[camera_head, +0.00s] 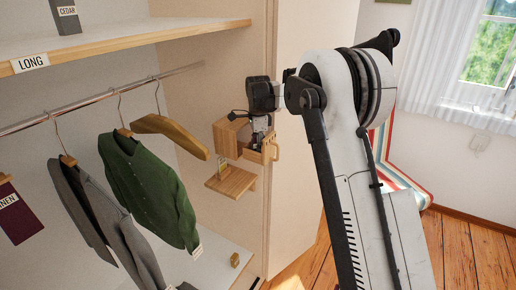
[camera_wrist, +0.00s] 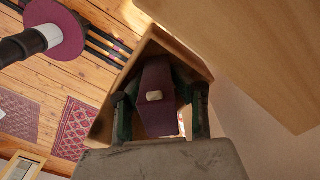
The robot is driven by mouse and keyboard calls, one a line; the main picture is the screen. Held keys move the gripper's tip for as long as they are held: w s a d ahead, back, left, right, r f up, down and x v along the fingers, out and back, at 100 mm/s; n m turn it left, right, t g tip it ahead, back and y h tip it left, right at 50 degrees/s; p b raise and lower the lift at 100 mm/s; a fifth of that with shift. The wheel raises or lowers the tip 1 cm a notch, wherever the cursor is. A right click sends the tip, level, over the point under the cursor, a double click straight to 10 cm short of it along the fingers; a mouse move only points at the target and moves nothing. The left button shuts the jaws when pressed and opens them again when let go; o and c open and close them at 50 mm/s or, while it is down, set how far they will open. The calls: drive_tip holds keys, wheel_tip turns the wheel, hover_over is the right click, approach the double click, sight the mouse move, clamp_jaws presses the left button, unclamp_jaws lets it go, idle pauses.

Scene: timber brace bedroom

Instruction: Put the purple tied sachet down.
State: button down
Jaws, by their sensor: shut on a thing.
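The purple tied sachet (camera_wrist: 156,76) is between the two fingers of my gripper (camera_wrist: 160,102) in the wrist view, with a pale tie at its middle. My gripper is shut on it. Below and around it are the walls of an open wooden drawer (camera_wrist: 104,122). I cannot tell whether the sachet touches the drawer's floor. In the head view my gripper (camera_head: 260,138) is at the pulled-out drawer (camera_head: 270,151) of a small wooden box (camera_head: 226,139) on the closet wall. The sachet is too small to make out there.
A small wooden shelf (camera_head: 233,184) sits below the box. Left of it, a wooden hanger (camera_head: 170,133), a green cardigan (camera_head: 150,190) and a grey garment (camera_head: 100,215) hang from the rail (camera_head: 95,103). A small brass-coloured block (camera_head: 235,260) lies on the lower shelf.

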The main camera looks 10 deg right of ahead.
drive_tip(key=c, duration=1.7)
unclamp_jaws()
drive_tip(key=shift+f, duration=0.1)
